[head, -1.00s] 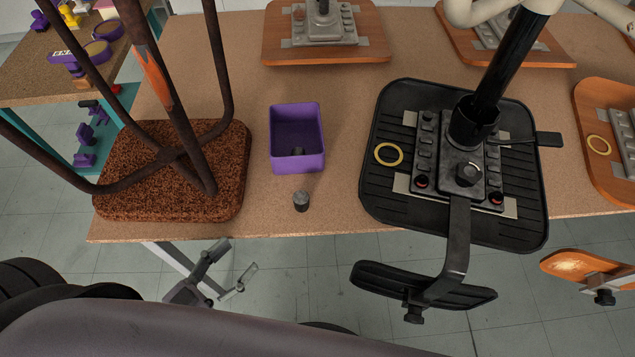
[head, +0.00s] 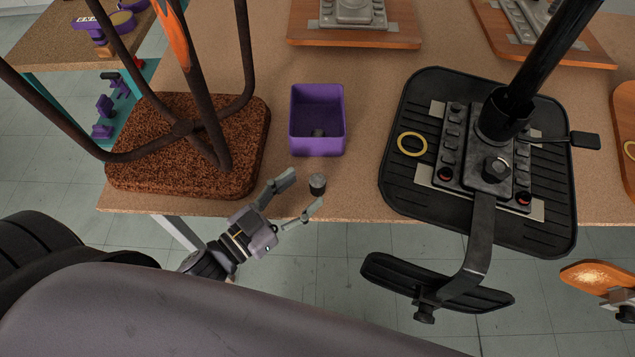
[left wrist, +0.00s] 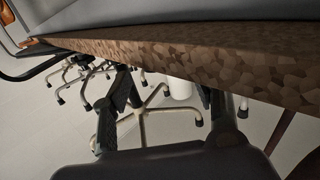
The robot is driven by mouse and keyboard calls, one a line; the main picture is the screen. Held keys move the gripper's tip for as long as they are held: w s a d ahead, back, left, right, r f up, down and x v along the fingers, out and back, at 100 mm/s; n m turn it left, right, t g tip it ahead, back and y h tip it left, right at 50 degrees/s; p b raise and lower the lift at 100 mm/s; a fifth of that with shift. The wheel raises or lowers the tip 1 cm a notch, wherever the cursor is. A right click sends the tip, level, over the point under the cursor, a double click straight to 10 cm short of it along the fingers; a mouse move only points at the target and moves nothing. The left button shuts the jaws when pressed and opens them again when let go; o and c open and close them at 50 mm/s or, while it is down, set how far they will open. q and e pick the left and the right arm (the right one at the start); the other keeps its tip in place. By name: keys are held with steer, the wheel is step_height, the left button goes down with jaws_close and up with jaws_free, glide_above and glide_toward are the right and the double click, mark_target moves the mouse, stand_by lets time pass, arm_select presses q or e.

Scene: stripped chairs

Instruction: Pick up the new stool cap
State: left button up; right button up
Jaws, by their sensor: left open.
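A small dark cylindrical stool cap (head: 317,184) stands upright on the table near its front edge. My left gripper (head: 306,188) is open, with one finger to the left of the cap and the other in front of it. The cap looks close to the fingertips, but I cannot tell whether they touch it. In the left wrist view the spread fingers (left wrist: 165,80) show below the table edge (left wrist: 200,60), and no cap can be made out.
A purple box (head: 318,150) behind the cap holds a similar dark piece (head: 318,132). An upturned stool with a brown speckled seat (head: 140,165) and rusty legs stands left.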

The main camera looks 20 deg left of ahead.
mark_target(311, 186)
arm_select(q)
steer(key=x, duration=0.4)
steer(key=shift+w+d+r, duration=0.15)
steer(key=shift+w+d, duration=0.1)
steer(key=shift+d, duration=0.15)
steer(key=shift+c, duration=0.2)
steer(key=c, duration=1.1)
